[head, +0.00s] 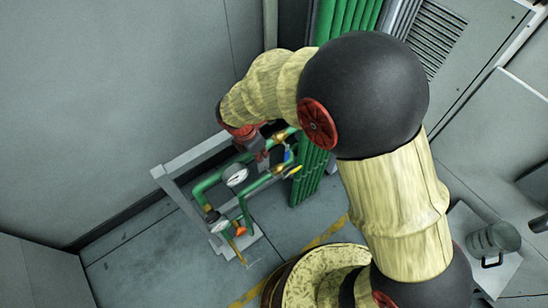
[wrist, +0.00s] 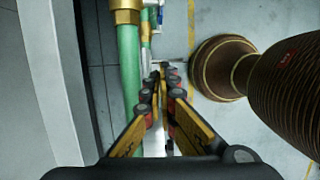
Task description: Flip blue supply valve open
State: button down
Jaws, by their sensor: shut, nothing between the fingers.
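The blue supply valve (head: 289,155) shows as a small blue handle on the right side of a green pipe rig in the head view. It is a little to the right of my gripper (head: 263,162), which hangs over the rig, partly dark and small. In the wrist view my gripper (wrist: 163,75) is shut and empty, its fingers close together beside a green pipe (wrist: 130,65) with a brass fitting (wrist: 124,10). A small bluish part (wrist: 159,15) shows beyond the fingertips; I cannot tell whether the fingers touch anything.
The rig carries a pressure gauge (head: 236,175), a yellow handle (head: 294,170) and an orange handle (head: 240,231). A grey frame (head: 180,188) stands at its left. Tall green pipes (head: 313,170) rise behind. A dark grey canister (head: 493,240) is at right. Floor at left is clear.

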aim_at(286, 156)
jog(key=b+x, duration=0.2)
jog(key=x, duration=0.8)
jog(key=shift+s, duration=0.1)
jog(key=shift+w+d, duration=0.6)
jog(key=shift+d, duration=0.25)
jog(key=shift+w+d, duration=0.6)
jog(key=shift+d, duration=0.2)
jog(key=shift+f+b, duration=0.15)
jog(key=shift+b, duration=0.5)
